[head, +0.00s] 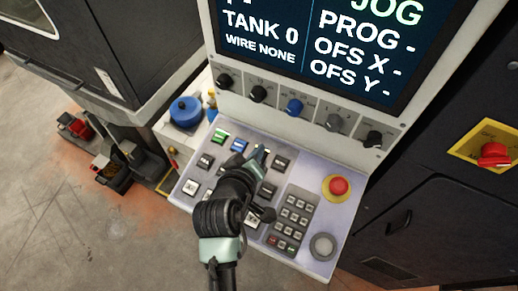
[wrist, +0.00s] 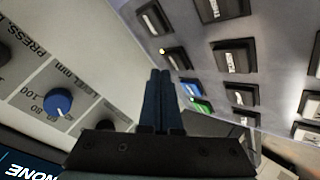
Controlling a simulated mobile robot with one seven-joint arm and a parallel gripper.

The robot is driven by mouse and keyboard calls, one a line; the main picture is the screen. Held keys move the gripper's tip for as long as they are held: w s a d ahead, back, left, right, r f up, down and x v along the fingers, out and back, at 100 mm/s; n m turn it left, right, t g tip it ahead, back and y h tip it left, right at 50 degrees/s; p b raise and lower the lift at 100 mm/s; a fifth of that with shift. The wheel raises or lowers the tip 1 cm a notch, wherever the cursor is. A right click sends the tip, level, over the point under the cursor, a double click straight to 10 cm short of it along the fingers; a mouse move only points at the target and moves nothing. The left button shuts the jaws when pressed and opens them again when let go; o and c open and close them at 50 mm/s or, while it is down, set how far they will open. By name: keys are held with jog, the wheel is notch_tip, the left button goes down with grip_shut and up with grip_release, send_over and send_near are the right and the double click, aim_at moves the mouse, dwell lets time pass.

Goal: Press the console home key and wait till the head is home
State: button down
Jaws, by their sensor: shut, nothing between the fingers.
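The console key panel (head: 232,163) slopes below the screen (head: 320,45), which reads JOG, TANK 0, WIRE NONE, PROG -, OFS X - and OFS Y -. My gripper (head: 260,152) is shut and empty over the upper middle of the panel, hiding some keys. In the wrist view its fingertips (wrist: 160,73) are together near dark keys, a blue key (wrist: 191,90) and a green key (wrist: 203,105). I cannot read which key is the home key, nor tell whether the fingertips touch a key. The head is not recognisable in either view.
A red stop button (head: 338,187) on a yellow ring, a keypad (head: 290,220) and a round dial (head: 322,246) are on the panel's right. A row of knobs (head: 294,107) runs under the screen. A dark cabinet (head: 440,215) stands to the right.

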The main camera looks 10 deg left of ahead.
jog(key=r+p, duration=0.2)
jog(key=s+r+p, duration=0.1)
jog(key=r+p, duration=0.1)
jog(key=r, duration=0.1)
jog(key=shift+a+p, duration=0.1)
jog(key=shift+p, duration=0.3)
jog(key=shift+f, duration=0.1)
dwell(0.8)
